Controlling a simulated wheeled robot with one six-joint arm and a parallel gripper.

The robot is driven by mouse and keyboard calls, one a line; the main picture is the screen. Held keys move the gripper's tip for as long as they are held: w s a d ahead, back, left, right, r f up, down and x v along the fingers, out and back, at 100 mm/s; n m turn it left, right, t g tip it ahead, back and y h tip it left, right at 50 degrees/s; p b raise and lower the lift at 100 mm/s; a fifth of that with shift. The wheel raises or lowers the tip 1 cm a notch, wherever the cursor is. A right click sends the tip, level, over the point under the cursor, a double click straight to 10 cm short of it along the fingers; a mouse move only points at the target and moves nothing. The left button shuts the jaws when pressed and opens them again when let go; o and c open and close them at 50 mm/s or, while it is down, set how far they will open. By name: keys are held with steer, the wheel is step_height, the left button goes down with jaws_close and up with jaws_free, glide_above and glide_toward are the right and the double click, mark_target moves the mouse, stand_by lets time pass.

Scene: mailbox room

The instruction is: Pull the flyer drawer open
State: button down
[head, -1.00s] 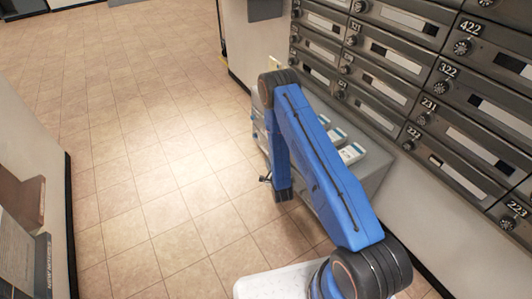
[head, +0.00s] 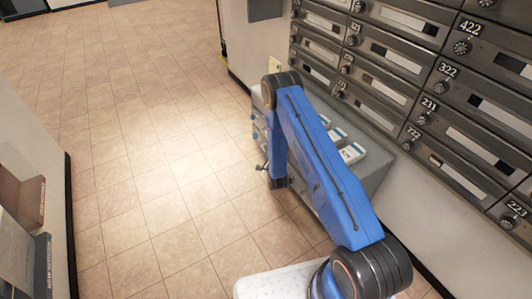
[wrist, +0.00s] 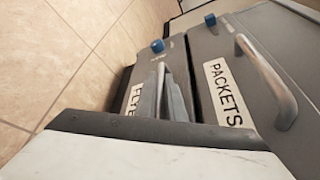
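The flyer drawer (wrist: 148,72) is a grey front on the cabinet in the wrist view. Its label (wrist: 134,98) is partly hidden, with only the first letters showing. Its metal handle (wrist: 160,86) stands at the fingers of my gripper (wrist: 172,98). The fingers overlap the handle in this view; I cannot tell whether they are closed on it. In the head view my gripper (head: 262,167) is a small dark shape beside the cabinet's left side. The drawer front is hidden there, and how far it stands open cannot be told.
The packets drawer (wrist: 222,75), with a curved handle (wrist: 270,80), is beside the flyer drawer. Blue knobs (wrist: 157,46) sit on the fronts. White boxes (head: 352,153) lie on the cabinet top (head: 374,168). Mailboxes (head: 400,80) line the right wall. Tiled floor (head: 150,150) is clear to the left.

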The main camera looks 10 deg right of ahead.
steer(key=shift+a, duration=0.1)
steer(key=s+a, duration=0.3)
steer(key=a, duration=0.6)
steer(key=s+a, duration=0.3)
steer(key=a, duration=0.7)
steer(key=shift+s+a, duration=0.2)
steer(key=shift+a, duration=0.05)
steer(key=c, duration=2.1)
jaws_free()
steer(key=shift+s, duration=0.1)
steer(key=v, duration=1.7)
steer(key=shift+s+r, duration=0.1)
